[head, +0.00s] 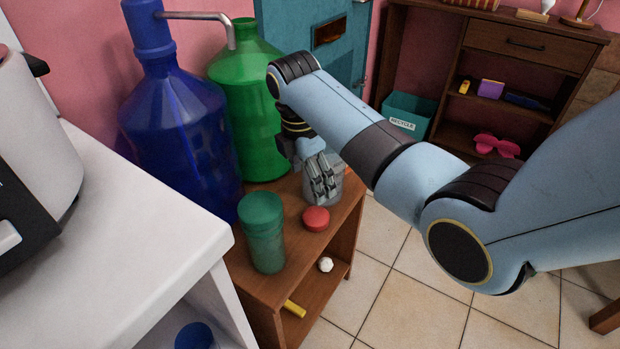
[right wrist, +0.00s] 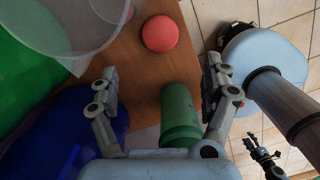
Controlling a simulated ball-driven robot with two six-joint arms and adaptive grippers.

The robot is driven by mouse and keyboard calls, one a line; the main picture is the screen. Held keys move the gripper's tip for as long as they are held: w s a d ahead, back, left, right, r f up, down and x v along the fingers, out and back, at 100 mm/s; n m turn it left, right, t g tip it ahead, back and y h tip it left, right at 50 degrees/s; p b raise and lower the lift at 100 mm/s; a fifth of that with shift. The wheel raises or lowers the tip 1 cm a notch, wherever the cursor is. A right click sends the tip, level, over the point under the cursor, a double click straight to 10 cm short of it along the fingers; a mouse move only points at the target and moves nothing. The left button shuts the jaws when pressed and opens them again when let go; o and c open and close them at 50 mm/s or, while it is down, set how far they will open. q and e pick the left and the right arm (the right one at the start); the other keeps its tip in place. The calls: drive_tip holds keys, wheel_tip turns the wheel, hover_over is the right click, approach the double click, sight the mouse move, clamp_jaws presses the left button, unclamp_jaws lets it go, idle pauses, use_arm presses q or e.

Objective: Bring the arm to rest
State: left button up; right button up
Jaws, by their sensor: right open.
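My right arm comes in from the right in the head view. Its gripper (head: 322,188) points down over the small wooden shelf unit (head: 345,222). In the right wrist view the right gripper (right wrist: 160,85) has its fingers spread wide with nothing held between them. A clear container (head: 335,186) stands just behind the fingers; it also shows at the upper left of the right wrist view (right wrist: 92,12). A red round object (head: 316,218) lies on the shelf top beside the fingers. My left gripper (right wrist: 264,155) shows small at the lower right of the right wrist view; its jaws are unclear.
A green lidded jar (head: 265,235) stands near the front of the shelf top. A large blue bottle (head: 178,125) and a green bottle (head: 247,115) stand behind. A white counter (head: 120,225) is at left. Tiled floor (head: 400,290) is open at right.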

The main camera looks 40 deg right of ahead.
idle(0.3)
drive_tip(key=s+f+m, duration=0.6)
drive_tip(key=s+f, duration=0.5)
drive_tip(key=s, duration=0.5)
drive_tip(key=s+d+f+m, duration=0.1)
drive_tip(key=s+f+m, duration=0.5)
drive_tip(key=s+f, duration=0.5)
drive_tip(key=s+f+m, duration=0.5)
drive_tip(key=s+f, duration=0.7)
drive_tip(key=s, duration=0.9)
drive_tip(key=shift+s+d+m+t+y, duration=0.3)
drive_tip(key=shift+s+d+m, duration=0.05)
drive_tip(key=shift+m, duration=0.05)
